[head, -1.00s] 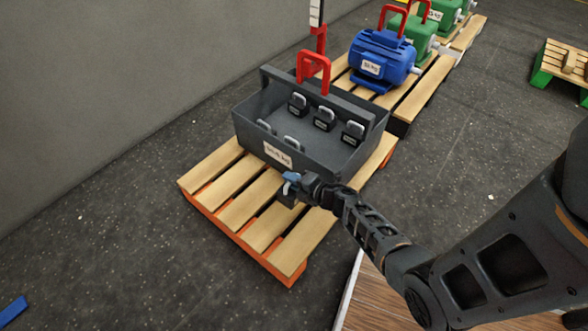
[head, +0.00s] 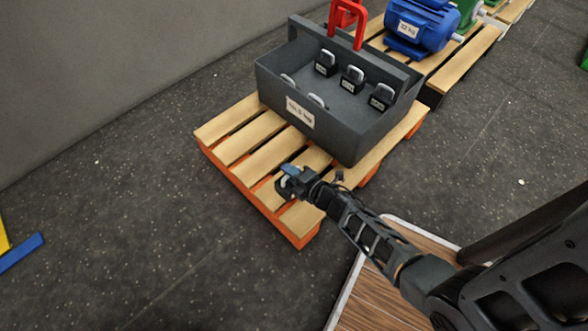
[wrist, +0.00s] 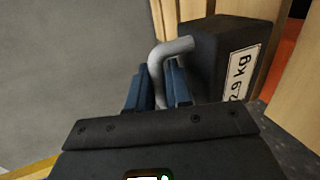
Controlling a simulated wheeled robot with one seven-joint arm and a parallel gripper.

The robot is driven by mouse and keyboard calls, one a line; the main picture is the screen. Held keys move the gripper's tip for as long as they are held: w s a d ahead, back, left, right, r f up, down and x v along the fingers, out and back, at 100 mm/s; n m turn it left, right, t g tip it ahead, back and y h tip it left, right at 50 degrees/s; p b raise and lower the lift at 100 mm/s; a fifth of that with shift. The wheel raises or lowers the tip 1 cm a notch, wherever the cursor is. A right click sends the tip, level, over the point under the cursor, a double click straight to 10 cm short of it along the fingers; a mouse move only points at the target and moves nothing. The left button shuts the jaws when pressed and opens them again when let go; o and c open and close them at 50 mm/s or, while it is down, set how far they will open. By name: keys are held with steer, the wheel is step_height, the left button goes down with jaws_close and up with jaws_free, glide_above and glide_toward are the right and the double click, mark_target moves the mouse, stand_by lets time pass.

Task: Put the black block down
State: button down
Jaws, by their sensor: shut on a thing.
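My gripper (wrist: 158,82) is shut on the grey handle of the black block (wrist: 222,58), which has a white label ending in "2.9 kg". In the head view my gripper (head: 287,176) and the dark block (head: 285,191) are at the front part of the wooden pallet (head: 240,150), in front of the big dark bin. The block is mostly covered by the gripper there. I cannot tell whether it touches the slats or hangs just above them.
A large grey bin (head: 300,115) with a red handle and several small black blocks stands on the back of the pallet. A blue motor (head: 420,25) sits on another pallet behind. Bare floor lies to the left. A wood-topped surface (head: 375,290) is at the front.

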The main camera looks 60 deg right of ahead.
steer(key=shift+w+f+b, duration=0.2)
steer(key=shift+f+b, duration=1.1)
steer(key=shift+f, duration=0.55)
steer(key=c, duration=1.4)
jaws_free()
steer(key=shift+s+f, duration=0.25)
steer(key=o, duration=0.4)
steer(key=shift+c, duration=0.2)
steer(key=shift+r, duration=0.1)
steer(key=p+v, duration=0.4)
steer(key=v, duration=0.8)
steer(key=s+a+r+m+y, duration=0.1)
steer(key=s+a+r+m, duration=0.3)
steer(key=r, duration=0.8)
steer(key=s+a+r+m+t+y, duration=0.1)
steer(key=s+a+r+m, duration=0.3)
steer(key=r, duration=0.8)
steer(key=s+a+r+m+y, duration=0.2)
steer(key=s+a+r+m, duration=0.3)
steer(key=r, duration=0.7)
steer(key=a+m, duration=0.1)
steer(key=a, duration=0.1)
steer(key=shift+a+r+m, duration=0.25)
steer(key=shift+a+m, duration=0.15)
